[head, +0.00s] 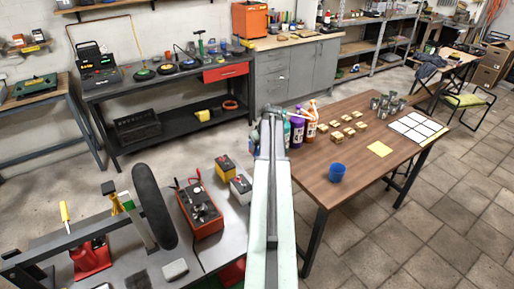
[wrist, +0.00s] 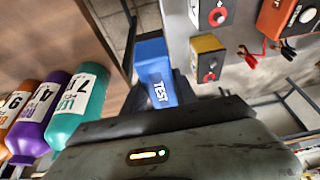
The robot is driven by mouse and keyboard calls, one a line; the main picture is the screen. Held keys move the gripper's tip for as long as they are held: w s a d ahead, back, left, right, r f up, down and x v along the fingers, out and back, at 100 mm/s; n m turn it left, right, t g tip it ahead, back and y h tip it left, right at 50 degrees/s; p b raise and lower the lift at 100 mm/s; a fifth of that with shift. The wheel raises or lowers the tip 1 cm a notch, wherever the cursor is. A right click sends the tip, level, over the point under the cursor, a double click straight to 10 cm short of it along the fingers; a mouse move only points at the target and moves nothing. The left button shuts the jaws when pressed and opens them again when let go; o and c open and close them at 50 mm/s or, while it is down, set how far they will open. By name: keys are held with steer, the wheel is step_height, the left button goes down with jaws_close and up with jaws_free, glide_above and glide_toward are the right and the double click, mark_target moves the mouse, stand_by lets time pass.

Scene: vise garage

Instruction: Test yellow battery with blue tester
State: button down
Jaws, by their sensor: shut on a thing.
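My gripper (head: 271,113) is at the end of my outstretched arm, between the grey bench and the wooden table in the head view. In the wrist view, its dark fingers are shut on the blue tester (wrist: 154,62), a block marked "TEST". The yellow battery (wrist: 207,57) has a dark face with a red spot and is just right of the tester in the wrist view, with a visible gap. In the head view, the yellow battery (head: 223,167) is on the grey bench, left of my arm.
A grey-white battery (head: 241,188) is beside the yellow one. An orange-red charger (head: 201,211) with clips is left of them.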

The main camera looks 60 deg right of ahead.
steer(key=shift+r+p, duration=2.6)
steer(key=shift+r, duration=0.25)
steer(key=shift+f, duration=0.1)
